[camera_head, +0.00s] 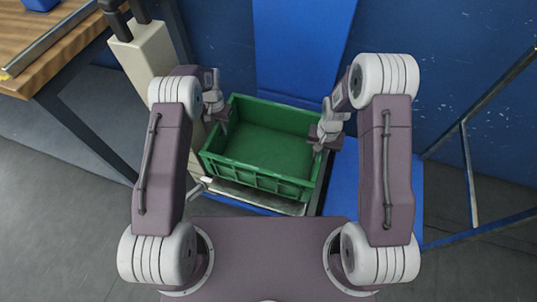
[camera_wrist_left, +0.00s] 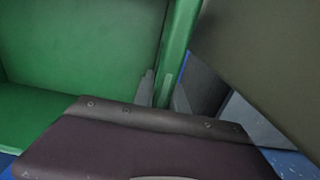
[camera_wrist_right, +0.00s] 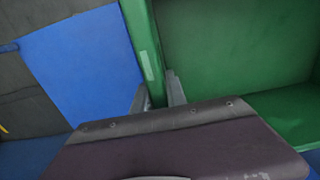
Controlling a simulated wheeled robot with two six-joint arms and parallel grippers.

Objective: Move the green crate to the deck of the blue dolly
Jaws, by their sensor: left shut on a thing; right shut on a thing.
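The green crate (camera_head: 262,172) is empty and open at the top, in the middle of the head view. My left gripper (camera_head: 219,120) is shut on its left wall, and my right gripper (camera_head: 323,138) is shut on its right wall. The crate wall runs between the fingers in the left wrist view (camera_wrist_left: 176,50) and in the right wrist view (camera_wrist_right: 143,45). A flat blue surface (camera_head: 345,186), which looks like the dolly deck, lies low to the right of the crate; it also shows in the right wrist view (camera_wrist_right: 80,62). I cannot tell whether the crate touches what is below it.
A metal surface (camera_head: 258,196) shows under the crate's front edge. A pale machine column (camera_head: 150,55) stands close to its left, with a wooden-topped bench (camera_head: 45,30) beyond. A blue metal frame (camera_head: 468,165) stands at the right. Grey floor lies open at front left.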

